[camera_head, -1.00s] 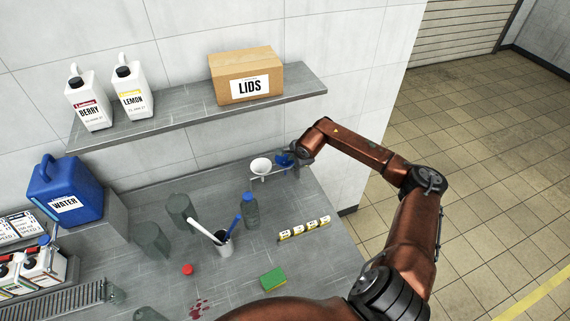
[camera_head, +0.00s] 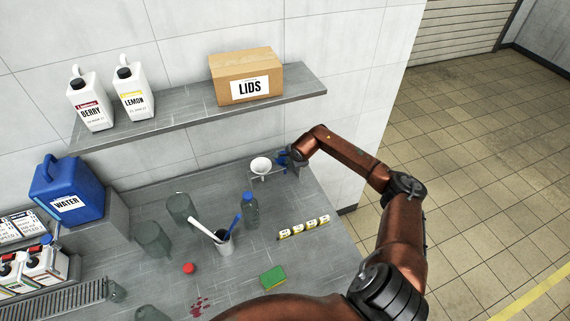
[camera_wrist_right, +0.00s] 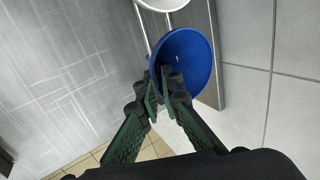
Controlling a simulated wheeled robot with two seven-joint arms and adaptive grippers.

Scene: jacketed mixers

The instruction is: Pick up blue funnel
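The blue funnel (camera_head: 282,157) is at the right end of a small rack at the back right of the bench, beside a white funnel (camera_head: 261,165). In the right wrist view the blue funnel (camera_wrist_right: 190,58) shows as a round blue bowl. My right gripper (camera_head: 291,155) is at the blue funnel, coming from the right. In the wrist view its green fingers (camera_wrist_right: 161,92) are close together at the near edge of the funnel, and look closed on its rim. The exact contact is partly hidden. My left gripper is not in view.
The rack (camera_head: 268,175) stands close to the wall, below the shelf (camera_head: 200,113) with the LIDS box (camera_head: 246,76). Bare bench lies between the rack and strip.

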